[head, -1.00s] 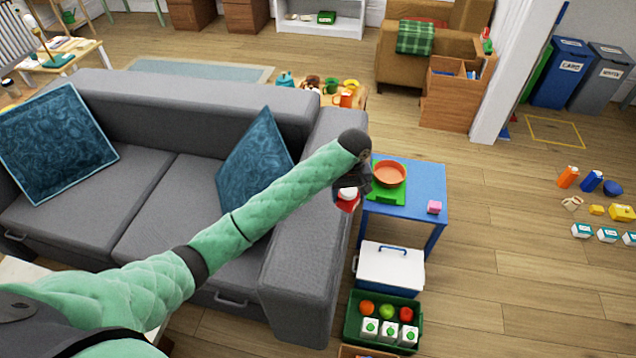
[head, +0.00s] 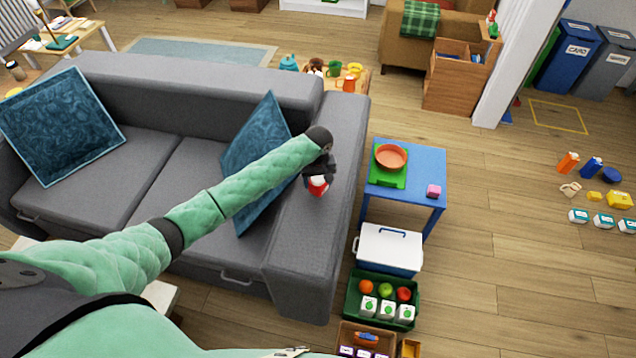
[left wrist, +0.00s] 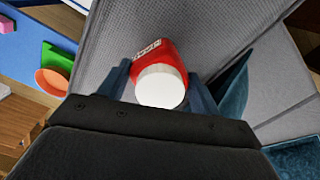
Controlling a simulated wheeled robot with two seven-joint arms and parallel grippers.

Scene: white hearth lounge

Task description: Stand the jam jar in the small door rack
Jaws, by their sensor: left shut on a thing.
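The jam jar (head: 318,187) is red with a white lid. My left gripper (head: 317,176) is shut on it and holds it at the right armrest of the grey sofa. In the left wrist view the jar (left wrist: 154,75) sits between the two fingers, white lid towards the camera, with the sofa's grey fabric behind it. I cannot tell whether the jar touches the sofa. I cannot make out the small door rack in these frames. My right gripper is not in view.
A blue table (head: 420,190) right of the sofa (head: 310,230) holds an orange bowl (head: 391,156) on a green board and a pink block. A white-lidded cooler (head: 389,247) and a green crate (head: 352,298) of fruit and cartons stand nearer.

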